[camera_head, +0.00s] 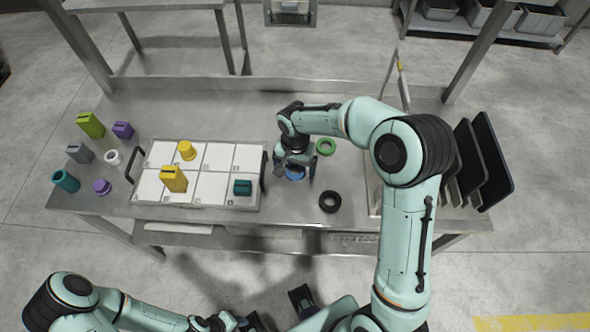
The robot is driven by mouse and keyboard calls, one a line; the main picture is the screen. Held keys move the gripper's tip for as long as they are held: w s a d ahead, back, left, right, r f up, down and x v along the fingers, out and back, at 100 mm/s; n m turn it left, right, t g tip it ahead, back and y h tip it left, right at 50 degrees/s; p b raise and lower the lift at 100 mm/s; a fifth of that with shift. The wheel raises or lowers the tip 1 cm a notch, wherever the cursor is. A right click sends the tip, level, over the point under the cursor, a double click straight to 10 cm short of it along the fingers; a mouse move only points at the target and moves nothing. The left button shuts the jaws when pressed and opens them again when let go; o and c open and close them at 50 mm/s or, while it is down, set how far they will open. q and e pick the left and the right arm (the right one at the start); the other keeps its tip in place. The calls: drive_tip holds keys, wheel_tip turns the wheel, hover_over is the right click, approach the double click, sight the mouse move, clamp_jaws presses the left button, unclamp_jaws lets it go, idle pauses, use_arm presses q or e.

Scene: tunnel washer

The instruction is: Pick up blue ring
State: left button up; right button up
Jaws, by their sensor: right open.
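The blue ring (296,174) lies on the steel table, to the right of the white tray. My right gripper (294,171) is directly over it, pointing down, with its fingers spread to either side. The gripper hides part of the ring, and I cannot tell whether the fingers touch it. My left gripper (222,322) is low at the bottom edge of the view, away from the table; its fingers are not clear.
A green ring (326,147) and a black ring (330,201) lie close by. A white sectioned tray (205,196) holds yellow and teal pieces. Several coloured pieces stand at the table's left. Dark upright panels (483,162) stand at the right end.

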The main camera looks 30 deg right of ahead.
drive_tip(key=c, duration=1.1)
drive_tip(key=shift+r, duration=0.1)
